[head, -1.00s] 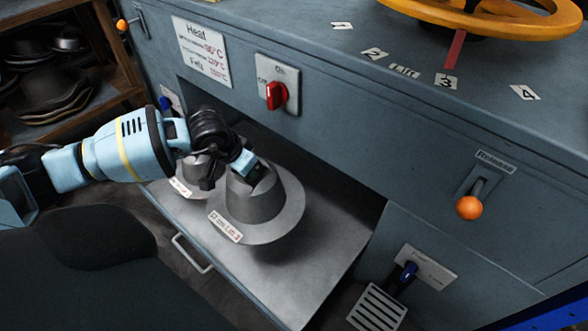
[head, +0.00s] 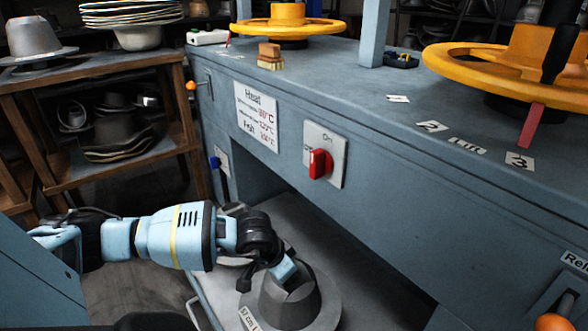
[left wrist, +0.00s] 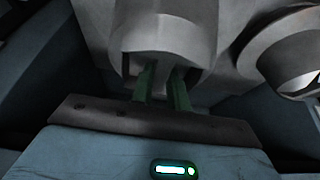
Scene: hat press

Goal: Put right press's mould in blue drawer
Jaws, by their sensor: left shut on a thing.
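A grey metal hat-shaped mould (head: 292,305) with a wide brim and a white size label stands at the bottom of the head view, over the open grey drawer (head: 375,290). My left gripper (head: 284,270) is shut on the top of its crown. In the left wrist view, the green fingers (left wrist: 163,85) reach into the mould's top (left wrist: 165,30). I cannot tell whether the mould is clear of the drawer. A second mould (left wrist: 290,50) sits beside it, mostly hidden behind my gripper in the head view. My right gripper is not in view.
The blue-grey press cabinet (head: 275,185) rises behind the drawer, with a red switch (head: 319,162). Orange handwheels (head: 290,22) stand on top, near a brush (head: 269,56). A wooden shelf (head: 92,78) with hats is at left. Open floor (head: 130,180) lies between.

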